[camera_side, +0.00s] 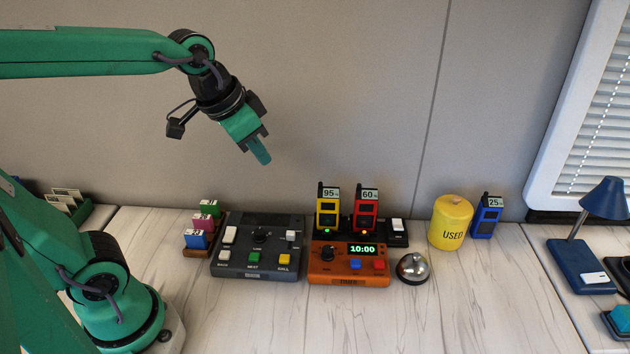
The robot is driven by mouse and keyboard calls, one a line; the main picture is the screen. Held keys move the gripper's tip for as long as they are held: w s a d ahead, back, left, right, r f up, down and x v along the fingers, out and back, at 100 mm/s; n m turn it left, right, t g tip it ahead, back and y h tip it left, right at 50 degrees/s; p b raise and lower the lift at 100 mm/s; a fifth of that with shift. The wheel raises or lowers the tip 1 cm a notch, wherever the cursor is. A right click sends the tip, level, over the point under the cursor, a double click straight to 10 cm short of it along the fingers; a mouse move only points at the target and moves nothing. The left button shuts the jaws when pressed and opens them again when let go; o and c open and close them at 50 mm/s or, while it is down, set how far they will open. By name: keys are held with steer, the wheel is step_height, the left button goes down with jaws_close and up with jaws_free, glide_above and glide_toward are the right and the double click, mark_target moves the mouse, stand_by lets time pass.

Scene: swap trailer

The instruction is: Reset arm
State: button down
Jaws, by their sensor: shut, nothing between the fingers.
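My arm reaches in from the left, and my gripper (260,156) hangs in the air above the back of the table. It points down and to the right. Its teal fingers are together with nothing between them. It is well above the dark control box (228,262) and apart from everything on the table.
An orange timer box (345,280) reads 10:00. Yellow (327,208) and red (366,209) radios stand in a black charger (397,240). Nearby are a bell (412,267), a yellow "USED" canister (450,223), a blue radio (486,217) and a blue lamp (604,198). The front table is clear.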

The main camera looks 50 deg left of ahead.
steer(key=s+a+f+n, duration=0.1)
steer(key=s+f+n, duration=0.1)
steer(key=s, duration=0.5)
steer(key=shift+s+f, duration=0.2)
steer(key=shift+f, duration=0.25)
stand_by(1.1)
